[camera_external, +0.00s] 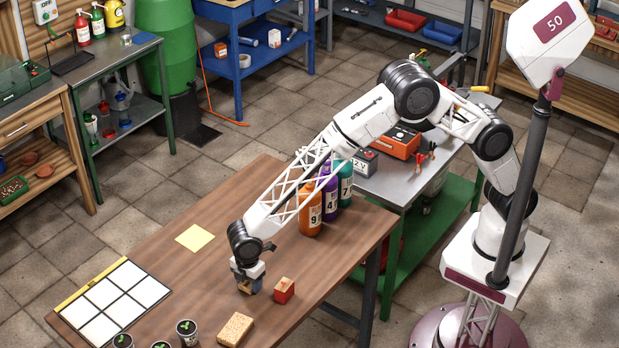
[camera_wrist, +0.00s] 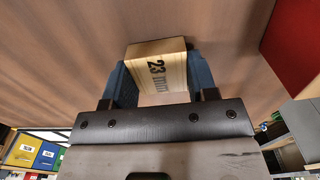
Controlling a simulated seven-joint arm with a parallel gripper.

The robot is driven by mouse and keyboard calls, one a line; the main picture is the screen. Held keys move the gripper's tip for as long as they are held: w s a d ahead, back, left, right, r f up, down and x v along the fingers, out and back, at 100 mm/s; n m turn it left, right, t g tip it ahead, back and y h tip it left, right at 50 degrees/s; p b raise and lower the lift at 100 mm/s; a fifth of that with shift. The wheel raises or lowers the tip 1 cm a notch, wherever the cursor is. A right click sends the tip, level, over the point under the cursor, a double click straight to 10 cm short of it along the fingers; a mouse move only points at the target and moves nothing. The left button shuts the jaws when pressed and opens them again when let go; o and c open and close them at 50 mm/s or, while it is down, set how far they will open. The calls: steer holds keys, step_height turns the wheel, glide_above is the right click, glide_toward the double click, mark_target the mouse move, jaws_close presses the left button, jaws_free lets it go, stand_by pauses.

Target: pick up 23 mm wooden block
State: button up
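The 23 mm wooden block (camera_wrist: 158,66) is pale wood with "23 mm" printed on one face. In the wrist view it sits between the two blue fingers of my gripper (camera_wrist: 160,80), with no visible gap on either side. In the external view my gripper (camera_external: 248,284) points down at the table near its front, and the block (camera_external: 244,287) shows only in part between the fingers. It is at or very near the tabletop; I cannot tell whether it touches.
A red block (camera_external: 284,290) stands close right of my gripper on the wooden table (camera_external: 190,285). A tan sponge-like block (camera_external: 236,329), potted seedlings (camera_external: 187,331), a white grid panel (camera_external: 115,300), a yellow sheet (camera_external: 195,238) and several bottles (camera_external: 311,215) stand around. Table left of my gripper is clear.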

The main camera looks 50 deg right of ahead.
steer(key=shift+c, duration=1.1)
steer(key=shift+r, duration=0.15)
step_height(320, 180, up, 10)
